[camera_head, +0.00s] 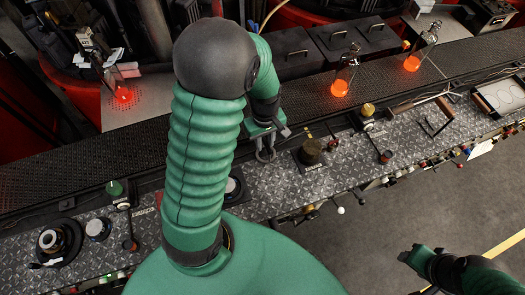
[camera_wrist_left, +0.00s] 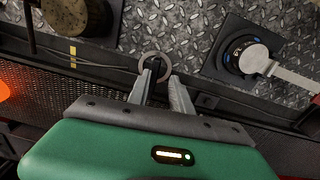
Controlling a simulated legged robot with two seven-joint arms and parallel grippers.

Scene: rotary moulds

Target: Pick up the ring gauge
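A small grey metal ring, which looks like the ring gauge (camera_wrist_left: 141,57), lies near the plate edge just beyond my left fingertips in the left wrist view. In the head view the ring (camera_head: 264,157) is just below the left gripper (camera_head: 266,143). My left gripper (camera_wrist_left: 160,76) points down at it with its fingers apart, one on each side of a dark part by the ring. I cannot tell whether the fingers touch it. My right gripper (camera_head: 416,258) is at the lower right, over the floor, away from the bench; its finger opening is unclear.
A brass-coloured cylinder (camera_head: 311,150) on a dark base stands right of the left gripper. Behind runs a dark conveyor (camera_head: 300,101) with glowing bottles (camera_head: 341,80). Small knobs line the bench front.

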